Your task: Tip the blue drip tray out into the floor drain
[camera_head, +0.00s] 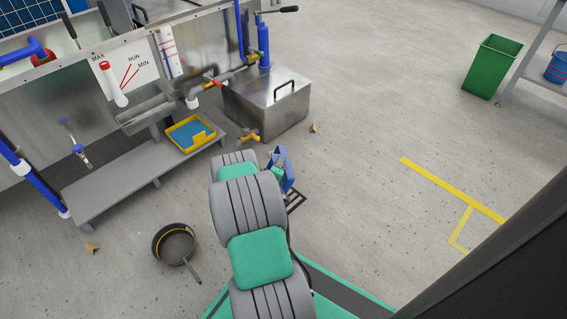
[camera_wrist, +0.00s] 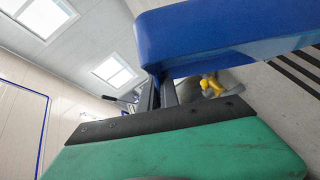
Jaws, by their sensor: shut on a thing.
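My gripper (camera_head: 277,172) is shut on the blue drip tray (camera_head: 287,167), just beyond the end of my arm. The tray looks steeply tilted, nearly on its edge. In the wrist view the tray (camera_wrist: 225,38) shows as a blue wall beside the dark fingers (camera_wrist: 162,92). The floor drain (camera_head: 295,202) is a dark slotted grate just below the tray in the picture, partly hidden by my arm. Its dark slots (camera_wrist: 301,68) also appear at the right of the wrist view. The tray's inside and any liquid are hidden.
A steel tank (camera_head: 268,102) with a handle and a yellow-handled valve stands behind the tray. A grey shelf (camera_head: 110,188) holds a yellow tray (camera_head: 205,142). A dark pan (camera_head: 175,245) lies at left. A green bin (camera_head: 492,68) stands far right. Floor at right is clear.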

